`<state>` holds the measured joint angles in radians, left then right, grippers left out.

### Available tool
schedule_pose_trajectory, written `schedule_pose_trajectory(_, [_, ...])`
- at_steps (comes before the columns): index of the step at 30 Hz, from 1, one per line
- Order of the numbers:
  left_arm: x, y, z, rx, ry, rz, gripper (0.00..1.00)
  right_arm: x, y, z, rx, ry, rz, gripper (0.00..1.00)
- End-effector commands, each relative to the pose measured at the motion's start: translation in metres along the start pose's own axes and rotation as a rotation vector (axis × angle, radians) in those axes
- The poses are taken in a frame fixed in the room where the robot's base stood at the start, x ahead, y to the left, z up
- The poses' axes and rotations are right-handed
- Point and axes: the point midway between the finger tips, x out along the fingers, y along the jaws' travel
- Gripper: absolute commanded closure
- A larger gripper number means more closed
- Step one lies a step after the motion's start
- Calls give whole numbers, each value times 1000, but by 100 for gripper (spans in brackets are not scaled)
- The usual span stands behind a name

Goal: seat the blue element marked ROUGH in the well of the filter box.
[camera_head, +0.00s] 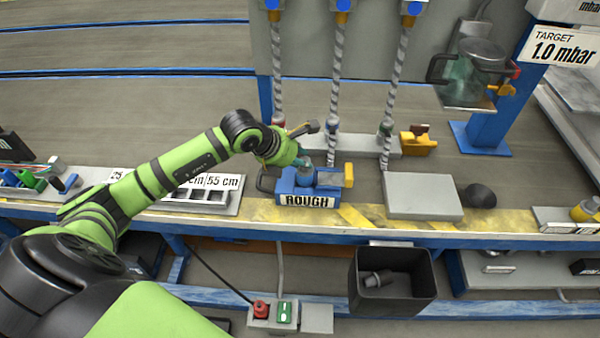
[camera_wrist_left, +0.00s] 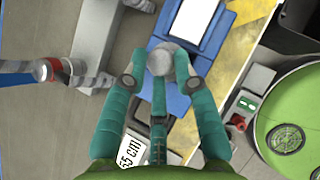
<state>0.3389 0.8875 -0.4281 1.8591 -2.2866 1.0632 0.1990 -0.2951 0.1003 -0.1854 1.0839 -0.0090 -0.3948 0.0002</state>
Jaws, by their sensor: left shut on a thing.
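The blue element (camera_head: 325,195) carries a white label reading ROUGH on its front and lies at the yellow-striped bench edge. My left gripper (camera_head: 304,160) reaches it from above and is shut on a grey round knob over the blue body. I cannot tell any well or separate filter box. My right gripper is not in view.
A flat grey block (camera_head: 424,196) stands to the right, with a dark round object (camera_head: 480,195) beside it. Twisted rods (camera_head: 337,85) stand behind on a grey base. A black bin (camera_head: 392,290) hangs below the bench front. A marked tray (camera_head: 205,200) lies left.

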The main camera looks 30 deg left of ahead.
Motion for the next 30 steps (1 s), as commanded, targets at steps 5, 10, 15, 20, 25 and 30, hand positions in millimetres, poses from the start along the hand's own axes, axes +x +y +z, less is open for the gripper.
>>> schedule_pose_trajectory(5, [11, 0, -9, 0, 0, -1, 100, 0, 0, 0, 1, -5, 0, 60])
schedule_pose_trajectory(10, [30, 1, -25, -1, 2, 0, 100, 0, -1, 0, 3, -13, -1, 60])
schedule_pose_trajectory(15, [32, 1, -26, 2, -2, 0, 100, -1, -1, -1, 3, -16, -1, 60])
schedule_pose_trajectory(20, [35, 1, -28, 1, -1, 0, 100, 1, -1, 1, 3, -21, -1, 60])
schedule_pose_trajectory(25, [33, 1, -27, 1, -1, 0, 47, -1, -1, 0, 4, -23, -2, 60])
schedule_pose_trajectory(30, [33, 1, -27, 1, -1, 0, 47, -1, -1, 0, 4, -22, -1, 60])
